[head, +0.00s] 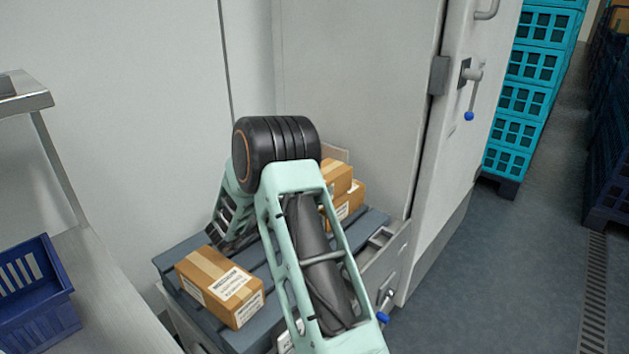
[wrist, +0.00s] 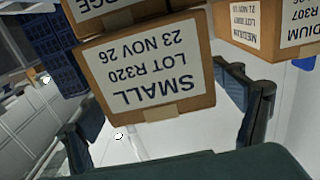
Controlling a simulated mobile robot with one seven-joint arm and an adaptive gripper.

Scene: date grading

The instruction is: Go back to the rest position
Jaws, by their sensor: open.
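My gripper (wrist: 163,112) shows in the wrist view as two dark fingers spread apart, so it is open. A cardboard box labelled SMALL, LOT R320 (wrist: 150,70) appears upside down beyond and between the fingers; I cannot tell whether they touch it. In the head view my bent pale green arm crosses the middle, and my gripper is hidden behind it. A taped, labelled box (head: 220,285) sits on a grey slatted platform (head: 178,262), left of my arm. More boxes (head: 345,205) are stacked behind my arm on the right, partly hidden.
A blue crate (head: 38,330) stands on a bench at left, below a metal shelf (head: 25,102). A white wall and a cabinet door with a handle (head: 472,80) stand close behind the arm. Turquoise crates (head: 528,65) are stacked at right. Floor at right is clear.

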